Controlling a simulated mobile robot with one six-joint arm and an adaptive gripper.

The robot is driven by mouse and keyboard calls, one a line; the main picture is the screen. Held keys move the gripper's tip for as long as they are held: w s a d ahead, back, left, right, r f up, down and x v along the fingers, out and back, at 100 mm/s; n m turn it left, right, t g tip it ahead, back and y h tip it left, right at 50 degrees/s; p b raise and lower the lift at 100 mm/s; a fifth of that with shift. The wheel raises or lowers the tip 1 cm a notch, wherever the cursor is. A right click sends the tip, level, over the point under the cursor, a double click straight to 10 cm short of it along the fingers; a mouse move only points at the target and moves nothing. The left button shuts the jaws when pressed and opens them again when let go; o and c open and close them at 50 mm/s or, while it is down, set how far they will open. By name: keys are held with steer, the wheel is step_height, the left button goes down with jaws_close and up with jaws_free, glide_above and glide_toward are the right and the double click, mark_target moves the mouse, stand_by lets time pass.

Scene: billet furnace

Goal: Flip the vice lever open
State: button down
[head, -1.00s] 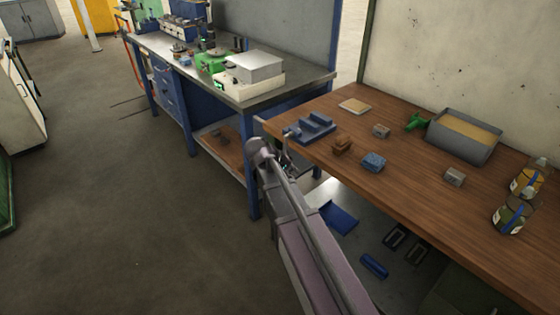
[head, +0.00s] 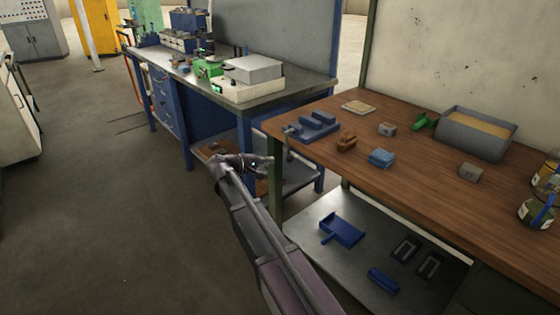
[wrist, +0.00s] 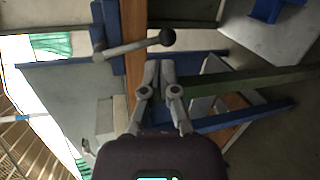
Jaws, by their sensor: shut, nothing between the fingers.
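The blue vice (head: 318,126) sits at the left end of the wooden bench in the head view. Its small grey handle end (head: 290,130) shows at the bench edge. In the wrist view the lever (wrist: 135,46) is a grey bar with a dark ball knob (wrist: 167,37), lying across the picture near the blue vice body (wrist: 106,22). My gripper (head: 266,163) is off the bench's left end, below the top in the head view. In the wrist view its fingertips (wrist: 158,67) are together and empty, just below the lever bar and knob; contact cannot be told.
The wooden bench top (head: 410,190) also holds a brown block (head: 347,141), a blue block (head: 382,158) and a grey sand box (head: 476,133). A metal shelf (head: 320,240) lies below. A steel-topped bench (head: 290,90) stands behind. The floor to the left is clear.

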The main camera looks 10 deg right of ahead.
mark_target(288, 148)
steer(key=w+a+f+n+t+h+b, duration=0.1)
steer(key=w+a+t+h+b, duration=0.1)
steer(key=w+a+b, duration=0.2)
steer(key=shift+w+a+f+n+t+b, duration=0.3)
steer(key=shift+w+a+f+t+b, duration=0.1)
steer(key=shift+a+b, duration=0.65)
steer(key=d, duration=0.3)
steer(key=w+d+p, duration=0.1)
steer(key=d, duration=0.3)
steer(key=d+r, duration=0.1)
steer(key=d, duration=0.3)
steer(key=shift+w+d, duration=0.2)
steer(key=shift+w, duration=0.15)
steer(key=shift+d, duration=0.2)
